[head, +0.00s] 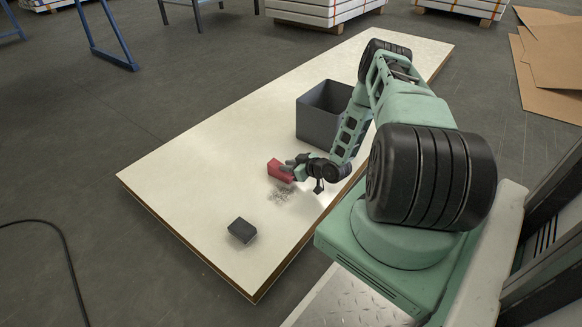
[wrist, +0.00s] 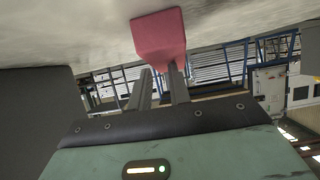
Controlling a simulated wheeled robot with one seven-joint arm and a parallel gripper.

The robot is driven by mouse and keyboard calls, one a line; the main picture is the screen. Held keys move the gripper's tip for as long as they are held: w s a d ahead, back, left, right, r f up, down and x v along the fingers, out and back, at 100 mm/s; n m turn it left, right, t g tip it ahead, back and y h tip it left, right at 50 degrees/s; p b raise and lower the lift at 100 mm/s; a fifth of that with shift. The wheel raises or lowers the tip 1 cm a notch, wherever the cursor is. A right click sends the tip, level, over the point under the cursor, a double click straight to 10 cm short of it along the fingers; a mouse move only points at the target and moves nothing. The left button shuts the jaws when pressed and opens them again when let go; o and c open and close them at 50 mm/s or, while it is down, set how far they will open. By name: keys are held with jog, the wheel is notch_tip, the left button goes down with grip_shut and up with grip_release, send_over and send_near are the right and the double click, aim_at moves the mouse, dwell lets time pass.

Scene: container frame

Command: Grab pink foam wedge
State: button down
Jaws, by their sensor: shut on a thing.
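The pink foam wedge (head: 279,170) is in the head view, near the middle of the white table, at the end of my arm. In the wrist view the wedge (wrist: 160,38) is at the top centre, at the tips of my gripper's fingers (wrist: 162,78). My gripper (head: 291,170) is shut on the wedge. The fingers hide part of it in the head view. I cannot tell for sure how far the wedge is above the table top.
A grey open bin (head: 312,122) stands on the white table (head: 190,165) behind the gripper. A small dark block (head: 242,230) lies towards the front. The left part of the table is clear.

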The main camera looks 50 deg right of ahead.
jog(key=shift+g, duration=0.4)
jog(key=r+p, duration=0.1)
jog(key=r, duration=0.1)
jog(key=s+r+p, duration=0.1)
jog(key=r+p, duration=0.1)
jog(key=s+d+r+p, duration=0.1)
jog(key=r+p, duration=0.1)
jog(key=shift+d+r, duration=0.1)
jog(key=shift+r, duration=0.2)
jog(key=shift+r+p, duration=0.3)
jog(key=shift+r, duration=0.05)
jog(key=c, duration=2)
grip_release()
jog(key=shift+w, duration=0.1)
jog(key=o, duration=1.6)
jog(key=shift+a, duration=0.2)
jog(key=shift+c, duration=0.2)
jog(key=shift+r, duration=0.1)
